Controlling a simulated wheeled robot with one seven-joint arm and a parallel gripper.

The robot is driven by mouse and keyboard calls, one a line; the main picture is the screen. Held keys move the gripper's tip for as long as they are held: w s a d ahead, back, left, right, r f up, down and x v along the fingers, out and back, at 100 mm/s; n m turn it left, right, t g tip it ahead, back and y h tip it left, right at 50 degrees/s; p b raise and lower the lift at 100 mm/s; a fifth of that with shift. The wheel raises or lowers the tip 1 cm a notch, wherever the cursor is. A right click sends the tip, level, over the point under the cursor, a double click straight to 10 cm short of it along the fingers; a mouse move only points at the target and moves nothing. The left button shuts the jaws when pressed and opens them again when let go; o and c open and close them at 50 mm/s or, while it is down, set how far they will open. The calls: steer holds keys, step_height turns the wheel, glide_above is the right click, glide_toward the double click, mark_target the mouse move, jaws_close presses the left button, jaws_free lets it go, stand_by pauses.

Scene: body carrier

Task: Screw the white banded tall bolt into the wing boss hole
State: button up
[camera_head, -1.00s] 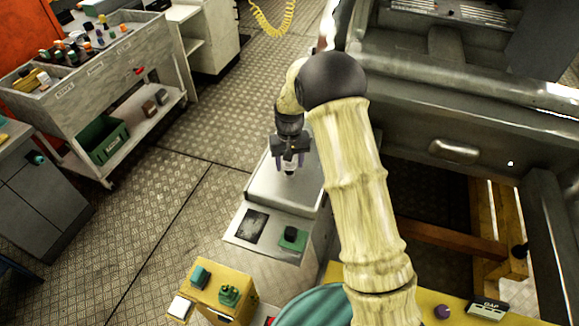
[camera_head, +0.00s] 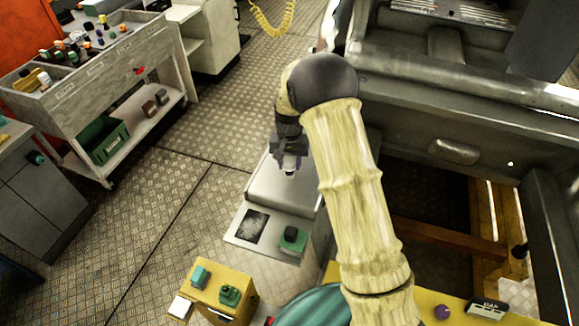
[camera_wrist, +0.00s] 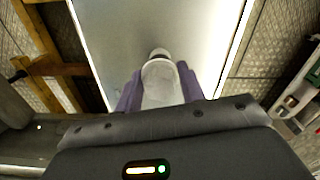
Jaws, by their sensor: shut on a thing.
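My gripper (camera_head: 289,166) is shut on a white bolt, with its tip pointing down over a pale raised surface (camera_head: 262,188). In the wrist view the white bolt (camera_wrist: 160,84) sits between my gripper's two purple fingers, with a small rounded grey-white end beyond it. Its band is not clear to see. The pale surface (camera_wrist: 185,25) fills the middle of the wrist view behind the bolt, and I cannot tell how far apart they are. I cannot make out the wing boss hole in either view.
The dark grey vehicle body (camera_head: 450,110) stands on the right, with a wooden frame (camera_head: 440,240) below it. A green block (camera_head: 292,238) lies in front of the pale surface. A yellow box (camera_head: 215,292) is nearer. A cart (camera_head: 95,80) with several parts stands left; floor between is clear.

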steer(key=o, duration=0.9)
steer(key=shift+o, duration=0.2)
steer(key=shift+r, duration=0.1)
step_height(320, 180, up, 17)
steer(key=b, duration=0.4)
steer(key=shift+r+b, duration=0.15)
steer(key=shift+b, duration=0.25)
steer(key=shift+d, duration=0.15)
